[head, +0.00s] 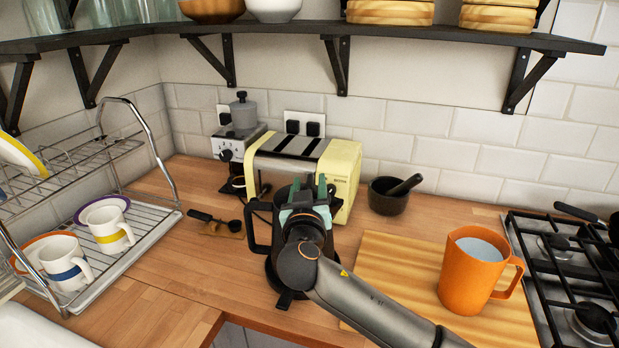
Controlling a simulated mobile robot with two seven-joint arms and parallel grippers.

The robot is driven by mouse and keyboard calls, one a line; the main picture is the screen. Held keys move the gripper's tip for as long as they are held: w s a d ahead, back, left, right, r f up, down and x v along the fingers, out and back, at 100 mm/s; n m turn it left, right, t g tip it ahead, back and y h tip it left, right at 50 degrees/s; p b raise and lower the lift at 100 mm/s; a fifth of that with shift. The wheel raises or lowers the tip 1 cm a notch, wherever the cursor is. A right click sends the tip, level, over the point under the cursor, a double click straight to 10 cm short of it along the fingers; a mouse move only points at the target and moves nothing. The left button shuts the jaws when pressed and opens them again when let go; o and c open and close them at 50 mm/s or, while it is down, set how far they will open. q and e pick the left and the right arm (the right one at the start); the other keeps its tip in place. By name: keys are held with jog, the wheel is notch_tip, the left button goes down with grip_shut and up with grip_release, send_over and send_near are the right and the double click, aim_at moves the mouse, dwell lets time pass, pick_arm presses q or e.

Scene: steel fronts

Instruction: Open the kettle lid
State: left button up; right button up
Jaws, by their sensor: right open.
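The dark kettle (277,232) stands on the wooden counter in front of the yellow toaster, with its handle on the left. My right gripper (309,190) is open at the top of the kettle, and its arm reaches in from the lower right. The gripper and wrist cover much of the kettle, including its lid. I cannot tell whether the lid is up or down, or whether the fingers touch it. My left gripper is not in view.
The yellow toaster (341,177) and a coffee machine (236,137) stand behind. A mortar with pestle (389,199) is at the back right. An orange mug (470,273) stands on a cutting board (393,257) beside the hob (565,254). A dish rack (142,240) is at left.

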jog(key=shift+w, duration=0.7)
grip_shut()
jog(key=shift+d, duration=0.1)
dwell(1.0)
